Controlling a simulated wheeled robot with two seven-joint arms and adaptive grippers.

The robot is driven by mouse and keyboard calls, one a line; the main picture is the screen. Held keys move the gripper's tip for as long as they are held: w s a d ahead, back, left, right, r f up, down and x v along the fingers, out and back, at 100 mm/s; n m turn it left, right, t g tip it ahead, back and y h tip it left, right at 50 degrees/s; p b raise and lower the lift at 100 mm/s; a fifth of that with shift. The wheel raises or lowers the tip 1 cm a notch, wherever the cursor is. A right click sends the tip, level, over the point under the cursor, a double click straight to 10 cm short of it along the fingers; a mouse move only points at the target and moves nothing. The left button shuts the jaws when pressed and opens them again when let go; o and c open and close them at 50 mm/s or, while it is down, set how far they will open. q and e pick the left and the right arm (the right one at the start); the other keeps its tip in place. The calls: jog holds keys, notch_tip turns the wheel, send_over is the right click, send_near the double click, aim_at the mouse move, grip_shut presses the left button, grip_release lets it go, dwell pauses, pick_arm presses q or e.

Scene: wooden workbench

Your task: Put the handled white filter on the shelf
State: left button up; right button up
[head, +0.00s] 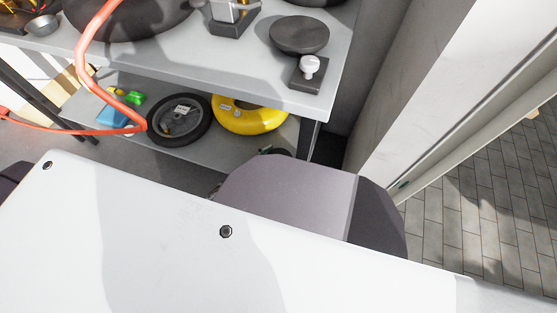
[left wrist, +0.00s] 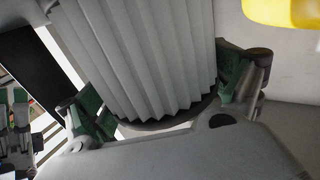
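In the left wrist view, the white filter (left wrist: 150,55) is a large pleated cylinder with a dark rim at its near end. My left gripper (left wrist: 163,92) has one green-padded finger at each side of the filter, and the pads appear to press against it. No handle of the filter shows. In the head view, the grey shelf (head: 330,75) stands at the upper left with an upper board and a lower board. The filter and both grippers are not clearly visible in the head view.
The upper board bears a dark round plate (head: 300,34) and a small stand with a white knob (head: 309,67). The lower board bears a black wheel (head: 180,119) and a yellow ring (head: 249,115). An orange hose (head: 84,45) hangs in front. A wall is at the right.

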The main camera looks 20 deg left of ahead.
pick_arm(q)
jog(key=shift+o, duration=0.4)
jog(key=shift+r, duration=0.15)
pick_arm(e)
jog(key=shift+r, duration=0.1)
pick_arm(q)
jog(key=p+v, duration=0.3)
jog(key=v, duration=0.9)
jog(key=shift+p, duration=0.35)
pick_arm(e)
jog(key=shift+g+h, duration=0.3)
jog(key=r, duration=0.4)
jog(key=shift+d+r, duration=0.1)
jog(key=shift+d, duration=0.25)
jog(key=shift+s+d+f, duration=0.1)
jog(key=shift+s+f, duration=0.1)
jog(key=shift+f, duration=0.1)
pick_arm(q)
jog(key=shift+w, duration=0.1)
